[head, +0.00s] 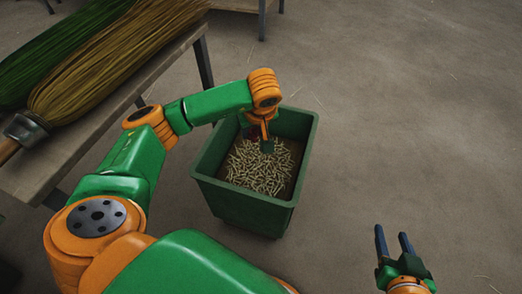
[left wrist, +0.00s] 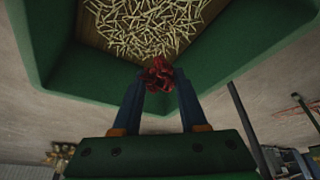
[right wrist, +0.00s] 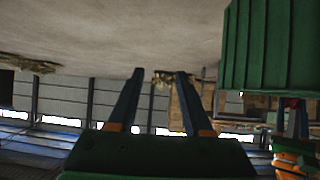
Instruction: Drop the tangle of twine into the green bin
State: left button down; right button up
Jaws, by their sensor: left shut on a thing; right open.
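The tangle of twine is a small dark red bundle (left wrist: 158,74), held between the fingertips of my left gripper (left wrist: 160,80). In the head view the left gripper (head: 265,142) is over the opening of the green bin (head: 243,208), toward its far side, and largely hides the twine. In the right wrist view, which is upside down, a red bit (right wrist: 293,103) shows just beyond the rim of the bin (right wrist: 270,45), so the twine seems to be a little above the rim. My right gripper (head: 392,236) is open and empty, over the floor at the lower right.
Several short pale pieces (head: 262,168) cover the bin's bottom. A wooden bench (head: 50,165) at the left carries a green bundle of bristles (head: 50,45) and a brown broom (head: 115,60). The floor (head: 420,110) right of the bin is clear.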

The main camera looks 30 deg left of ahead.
pick_arm(q)
jog(key=shift+f, duration=0.4)
jog(key=shift+b, duration=0.3)
pick_arm(e)
jog(key=shift+w+a+r+t+y, duration=0.2)
jog(key=shift+w+r+t, duration=0.3)
jog(key=shift+r, duration=0.35)
jog(key=shift+w+a+r+t+y, duration=0.2)
jog(key=shift+w+r+t, duration=0.15)
jog(key=shift+r+t, duration=0.35)
jog(key=shift+w+a+r+t+y, duration=0.15)
jog(key=shift+w+r+t, duration=0.25)
jog(key=shift+r, duration=0.6)
pick_arm(q)
jog(key=shift+c, duration=1.8)
grip_release()
